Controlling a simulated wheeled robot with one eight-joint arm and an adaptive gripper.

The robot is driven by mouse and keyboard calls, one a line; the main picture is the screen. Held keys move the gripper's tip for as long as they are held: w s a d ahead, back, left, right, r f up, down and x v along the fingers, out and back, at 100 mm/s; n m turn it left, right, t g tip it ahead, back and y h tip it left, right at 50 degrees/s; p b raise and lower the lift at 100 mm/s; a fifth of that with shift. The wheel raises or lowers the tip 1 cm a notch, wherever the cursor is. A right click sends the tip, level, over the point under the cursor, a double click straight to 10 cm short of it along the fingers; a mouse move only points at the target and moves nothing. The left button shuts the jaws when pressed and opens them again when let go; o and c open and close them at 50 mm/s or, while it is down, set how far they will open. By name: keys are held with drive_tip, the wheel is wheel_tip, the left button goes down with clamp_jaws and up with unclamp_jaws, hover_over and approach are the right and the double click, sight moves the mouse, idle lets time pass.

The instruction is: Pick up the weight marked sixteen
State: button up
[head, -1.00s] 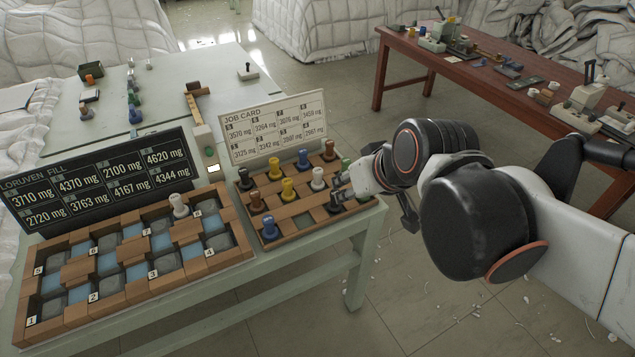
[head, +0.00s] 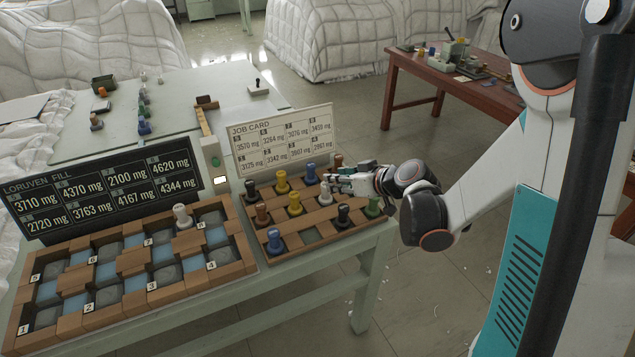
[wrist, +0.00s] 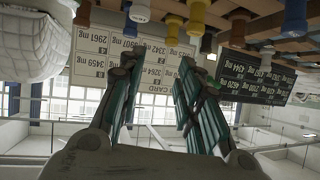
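The rack (head: 306,237) holds several knobbed weights in black, yellow, blue, brown, white and green. I cannot read a sixteen on any of them. A white weight (head: 325,194) stands in the rack's middle row, close to my gripper's fingertips. A white weight with a small unreadable mark also shows in the wrist view (wrist: 140,12), above and between the fingers. My gripper (head: 340,180) reaches over the rack from the right. The wrist view shows my gripper (wrist: 158,85) with fingers apart and nothing between them. The head view does not settle whether a fingertip touches the white weight.
A wooden tray (head: 130,262) with numbered compartments stands left, with one white weight (head: 182,215) on it. The fill board (head: 105,190) and job card (head: 280,140) stand behind. Neighbouring yellow (head: 295,204), black (head: 343,215) and blue (head: 311,173) weights crowd the gripper.

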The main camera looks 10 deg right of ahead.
drive_tip(key=n+t, duration=0.1)
approach(326, 193)
drive_tip(key=w+r, duration=0.1)
drive_tip(key=w, duration=0.1)
drive_tip(key=shift+y, duration=0.3)
drive_tip(key=b+x, duration=0.5)
drive_tip(key=x, duration=0.8)
drive_tip(key=shift+w+r, duration=0.15)
drive_tip(key=shift+w, duration=0.2)
drive_tip(key=shift+t, duration=0.3)
clamp_jaws()
